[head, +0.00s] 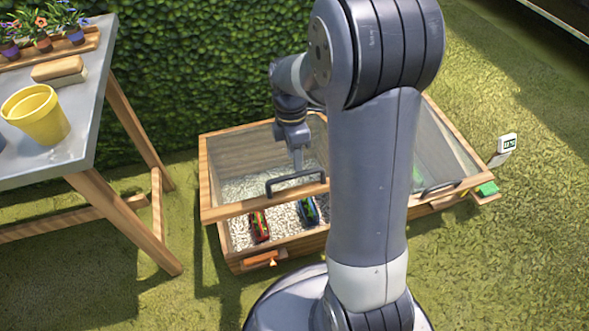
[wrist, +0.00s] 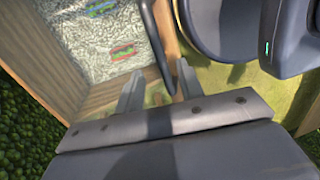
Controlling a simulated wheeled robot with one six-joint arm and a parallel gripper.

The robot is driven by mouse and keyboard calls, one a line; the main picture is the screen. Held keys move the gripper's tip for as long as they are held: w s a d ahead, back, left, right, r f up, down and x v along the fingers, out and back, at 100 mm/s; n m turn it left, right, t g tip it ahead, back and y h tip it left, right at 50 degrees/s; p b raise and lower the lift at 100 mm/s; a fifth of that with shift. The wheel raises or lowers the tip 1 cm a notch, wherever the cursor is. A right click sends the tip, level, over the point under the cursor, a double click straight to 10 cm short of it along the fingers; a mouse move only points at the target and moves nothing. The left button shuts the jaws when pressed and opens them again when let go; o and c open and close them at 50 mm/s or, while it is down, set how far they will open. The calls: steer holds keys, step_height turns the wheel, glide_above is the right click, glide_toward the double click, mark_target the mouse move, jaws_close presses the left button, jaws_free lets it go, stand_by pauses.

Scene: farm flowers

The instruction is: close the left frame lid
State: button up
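The left frame lid (head: 238,207) is a wood-framed clear panel on the wooden cold frame (head: 290,250). It stands tilted partly open, its front edge raised above the box. Its dark bar handle (head: 290,180) is on the front rail; the handle also shows in the wrist view (wrist: 155,45). My gripper (head: 298,168) is at the handle, just behind it in the head view. In the wrist view its two fingers (wrist: 158,80) are apart, with the handle's end between or just above them; contact cannot be told.
Red (head: 259,226) and blue (head: 308,211) items lie on pale gravel inside the left bay. The right lid (head: 445,140) is partly hidden by my arm. A table (head: 85,125) with a yellow pot (head: 36,113) stands left; a hedge (head: 190,60) is behind. Grass is open at right.

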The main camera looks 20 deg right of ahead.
mark_target(296, 174)
steer(key=shift+s+f+b, duration=0.25)
steer(key=shift+f+b, duration=0.1)
steer(key=shift+f, duration=0.85)
steer(key=shift+s+f+b, duration=0.2)
steer(key=shift+f+b, duration=0.1)
steer(key=shift+f, duration=0.85)
jaws_close()
